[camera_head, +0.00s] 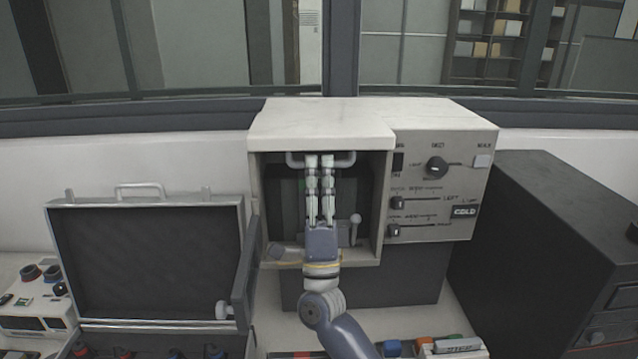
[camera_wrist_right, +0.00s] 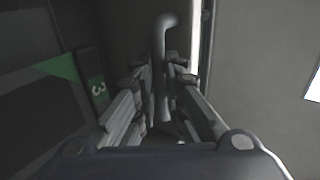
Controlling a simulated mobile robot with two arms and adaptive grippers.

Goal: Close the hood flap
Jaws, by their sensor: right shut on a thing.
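The mounting press has a pale hood flap (camera_head: 320,128) over its front left part. The dark compartment (camera_head: 367,190) below it stands open to view. A light bar handle (camera_head: 346,160) runs just under the flap's front edge. My right gripper (camera_head: 320,160) reaches up across the opening, with its fingertips at the middle of this handle. In the right wrist view the fingers (camera_wrist_right: 160,85) are closed around a grey bent bar, the handle (camera_wrist_right: 161,45). My fingers hide the handle's middle. My left gripper is in neither view.
A control panel with a knob (camera_head: 437,167) and sliders is right of the opening. A round-tipped lever (camera_head: 355,228) stands inside. An open case (camera_head: 147,262) is at left, a black box (camera_head: 550,255) at right. Pens and small boxes (camera_head: 440,346) lie in front.

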